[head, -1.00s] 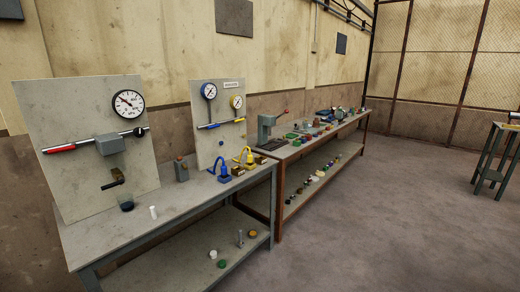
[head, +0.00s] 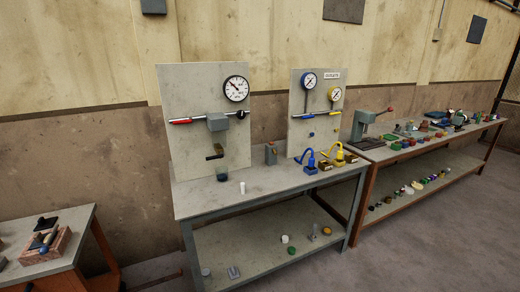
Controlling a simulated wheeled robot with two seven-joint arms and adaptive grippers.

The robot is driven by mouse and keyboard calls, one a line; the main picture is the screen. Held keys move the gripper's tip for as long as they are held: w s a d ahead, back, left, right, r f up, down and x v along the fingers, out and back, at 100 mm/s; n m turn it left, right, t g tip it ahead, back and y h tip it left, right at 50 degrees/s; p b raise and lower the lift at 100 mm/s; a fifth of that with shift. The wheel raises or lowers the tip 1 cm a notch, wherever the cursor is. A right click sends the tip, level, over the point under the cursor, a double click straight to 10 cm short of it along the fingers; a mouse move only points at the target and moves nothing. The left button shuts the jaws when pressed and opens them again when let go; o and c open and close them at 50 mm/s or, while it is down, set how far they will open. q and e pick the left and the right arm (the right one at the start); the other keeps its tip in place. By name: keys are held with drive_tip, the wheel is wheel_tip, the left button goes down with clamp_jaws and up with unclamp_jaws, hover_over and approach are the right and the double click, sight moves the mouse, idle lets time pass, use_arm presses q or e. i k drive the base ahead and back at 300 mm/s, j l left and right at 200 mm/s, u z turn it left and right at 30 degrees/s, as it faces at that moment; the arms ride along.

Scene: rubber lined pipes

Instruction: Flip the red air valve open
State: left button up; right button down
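A red handle (head: 181,121) shows at the left end of a horizontal silver pipe on the left upright grey panel (head: 175,90). The pipe runs into a grey box (head: 217,121) and ends at the right in a dark round part (head: 241,114). A round white gauge (head: 236,88) is mounted above it. A dark handle (head: 214,156) sits lower on the panel. The red handle lies about in line with the pipe; whether this is the valve's shut position I cannot tell. Neither of my grippers is in view.
The panel stands on a grey two-level workbench (head: 215,200), with a small white cup (head: 243,187) near its front. A second panel (head: 298,100) with two gauges stands to the right. Another bench (head: 60,225) is at the lower left. Floor shows between the benches.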

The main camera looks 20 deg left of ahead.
sight(191, 121)
drive_tip(key=i+j+u, duration=0.2)
drive_tip(key=u, duration=0.15)
drive_tip(key=i+j+u, duration=0.2)
drive_tip(key=u, duration=0.2)
drive_tip(key=i+j+u, duration=0.15)
drive_tip(key=u, duration=0.2)
drive_tip(key=i+l, duration=0.05)
drive_tip(key=i, duration=0.05)
